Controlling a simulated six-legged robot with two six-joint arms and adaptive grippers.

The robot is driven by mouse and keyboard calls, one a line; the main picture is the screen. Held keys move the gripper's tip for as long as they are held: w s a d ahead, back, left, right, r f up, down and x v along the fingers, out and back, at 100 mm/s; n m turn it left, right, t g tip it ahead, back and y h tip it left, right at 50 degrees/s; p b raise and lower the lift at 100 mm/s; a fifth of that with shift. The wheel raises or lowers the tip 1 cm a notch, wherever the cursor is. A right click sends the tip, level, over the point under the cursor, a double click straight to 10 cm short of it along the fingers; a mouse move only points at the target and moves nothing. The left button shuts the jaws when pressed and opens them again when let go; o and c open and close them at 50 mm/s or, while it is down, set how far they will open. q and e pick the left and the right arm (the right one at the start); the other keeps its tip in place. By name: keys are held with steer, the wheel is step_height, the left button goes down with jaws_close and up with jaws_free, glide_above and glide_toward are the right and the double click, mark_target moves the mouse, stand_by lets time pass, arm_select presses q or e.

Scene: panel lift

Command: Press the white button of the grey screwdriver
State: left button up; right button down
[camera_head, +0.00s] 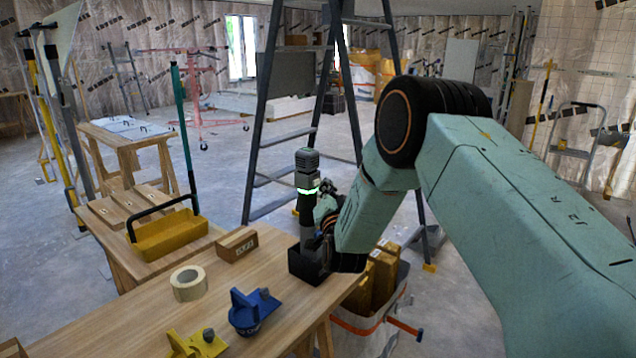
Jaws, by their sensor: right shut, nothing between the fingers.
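The grey screwdriver (307,205) stands upright in a black holder (304,262) at the right end of the wooden workbench (130,322). It has a ribbed grey top, a glowing pale green-white ring below it, and a dark lower body. I cannot make out the white button. My right arm reaches in from the right, and my right gripper (324,208) is just right of the screwdriver's body, partly hidden by my own wrist. It is shut and empty. I cannot tell whether its fingertips touch the screwdriver. My left gripper is out of view.
A stepladder (262,120) stands behind. A white bag with boards (375,285) is below the bench's right end.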

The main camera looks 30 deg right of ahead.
steer(key=s+d+p, duration=0.2)
steer(key=s+p, duration=0.1)
steer(key=s, duration=0.2)
steer(key=shift+s+d, duration=0.15)
steer(key=shift+s, duration=0.2)
stand_by(0.3)
stand_by(1.0)
